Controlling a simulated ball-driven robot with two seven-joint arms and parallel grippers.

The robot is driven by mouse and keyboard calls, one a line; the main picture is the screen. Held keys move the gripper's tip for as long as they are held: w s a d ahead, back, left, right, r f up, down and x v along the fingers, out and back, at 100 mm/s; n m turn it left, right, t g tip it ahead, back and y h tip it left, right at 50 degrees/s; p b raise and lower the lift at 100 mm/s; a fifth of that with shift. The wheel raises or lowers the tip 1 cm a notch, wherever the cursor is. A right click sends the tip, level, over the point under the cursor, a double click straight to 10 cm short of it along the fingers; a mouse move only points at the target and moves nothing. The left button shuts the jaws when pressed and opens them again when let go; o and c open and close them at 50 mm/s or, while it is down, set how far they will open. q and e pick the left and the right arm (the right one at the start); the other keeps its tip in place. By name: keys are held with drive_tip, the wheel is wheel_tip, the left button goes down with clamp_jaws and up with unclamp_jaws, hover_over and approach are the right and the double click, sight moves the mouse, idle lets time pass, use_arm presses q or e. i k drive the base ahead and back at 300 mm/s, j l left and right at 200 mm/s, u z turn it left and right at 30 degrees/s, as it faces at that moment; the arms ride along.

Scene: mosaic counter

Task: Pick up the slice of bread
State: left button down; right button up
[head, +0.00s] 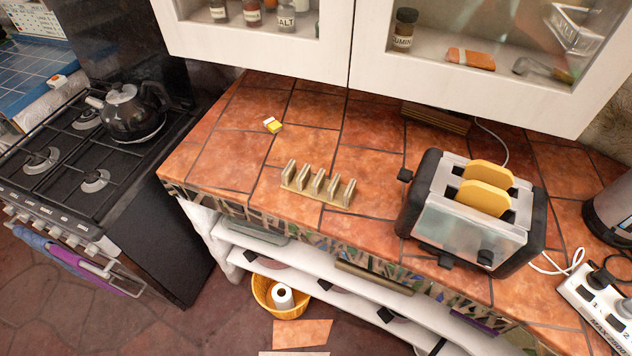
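Two slices of bread stand upright in the slots of the toaster (450,228) on the right part of the counter. The rear slice of bread (489,174) and the front slice of bread (482,198) are yellow, and their upper parts stick out above the slots. Their lower parts are hidden inside the toaster. Neither of my grippers shows in the head view.
An empty toast rack (318,186) stands left of the toaster on the tiled counter (365,145). White cabinets (335,50) hang over the back. A power strip (593,300), cord and kettle-like appliance (612,210) crowd the right. A stove (60,160) with a black kettle (130,110) stands left.

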sight(485, 198)
drive_tip(key=l+z, duration=0.2)
drive_tip(key=z, duration=0.95)
